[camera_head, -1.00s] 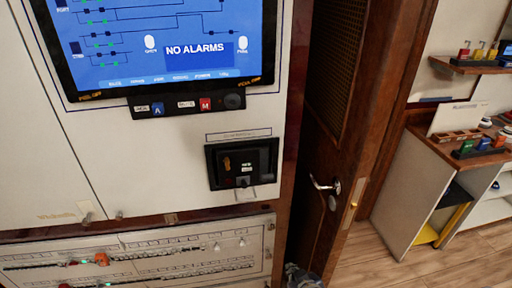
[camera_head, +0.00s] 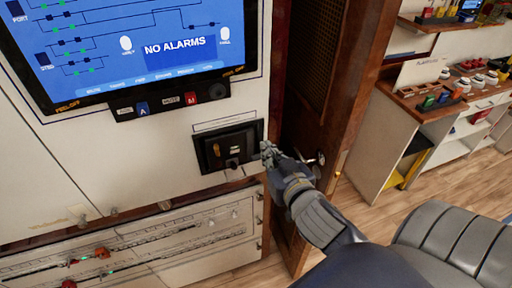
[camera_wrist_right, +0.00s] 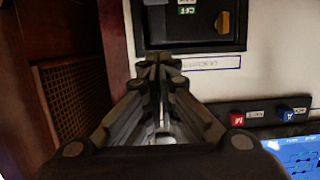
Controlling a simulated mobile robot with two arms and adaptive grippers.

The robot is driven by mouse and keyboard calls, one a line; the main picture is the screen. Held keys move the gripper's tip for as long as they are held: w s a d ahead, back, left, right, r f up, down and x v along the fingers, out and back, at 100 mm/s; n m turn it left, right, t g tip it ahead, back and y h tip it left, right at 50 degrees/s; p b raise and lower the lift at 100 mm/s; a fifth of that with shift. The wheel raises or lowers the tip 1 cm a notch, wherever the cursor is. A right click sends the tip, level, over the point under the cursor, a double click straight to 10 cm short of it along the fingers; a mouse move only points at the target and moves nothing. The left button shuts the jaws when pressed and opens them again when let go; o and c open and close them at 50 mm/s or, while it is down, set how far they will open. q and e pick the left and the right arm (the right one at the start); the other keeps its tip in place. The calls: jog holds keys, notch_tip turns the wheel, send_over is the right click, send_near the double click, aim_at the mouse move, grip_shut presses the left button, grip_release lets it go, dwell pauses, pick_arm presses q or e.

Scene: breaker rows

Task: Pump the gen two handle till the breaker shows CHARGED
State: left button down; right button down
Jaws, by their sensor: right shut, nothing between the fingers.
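The breaker (camera_head: 212,151) is a black-framed recessed unit on the white panel, below the screen. It has an orange-brown part and a small grey part low in its front; I cannot tell which is the pump handle. In the right wrist view, the breaker (camera_wrist_right: 196,44) is at the top, with a green OFF label and the orange-brown part (camera_wrist_right: 223,22). No CHARGED text is readable. My right gripper (camera_head: 268,150) is shut and empty, just right of the breaker frame. In its wrist view, the fingertips (camera_wrist_right: 158,62) overlap the frame's edge; contact cannot be told. My left gripper is out of view.
A blue screen (camera_head: 130,45) reading NO ALARMS is above the breaker, with red and blue buttons below it. Lower panels (camera_head: 180,244) carry indicator rows. A wooden door (camera_head: 300,140) stands close on the right, behind my arm. Shelves with small parts are further right.

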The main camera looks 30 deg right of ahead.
jog(key=b, duration=0.8)
send_over(257, 159)
jog(key=s, duration=0.2)
jog(key=f, duration=0.2)
jog(key=x, duration=0.1)
jog(key=p+x, duration=0.1)
jog(key=x, duration=0.1)
jog(key=p+x, duration=0.1)
jog(key=shift+w+a+r, duration=0.1)
jog(key=shift+w+r, duration=0.2)
jog(key=shift+r, duration=0.05)
jog(key=shift+s+a+f, duration=0.1)
jog(key=shift+s+f, duration=0.2)
jog(key=shift+f, duration=0.3)
jog(key=shift+s+a+f, duration=0.1)
jog(key=shift+s+f, duration=0.25)
jog(key=shift+f, duration=0.25)
jog(key=shift+s+a+f+p, duration=0.15)
jog(key=shift+s+f+p, duration=0.15)
jog(key=shift+s+f, duration=0.3)
jog(key=shift+w, duration=0.1)
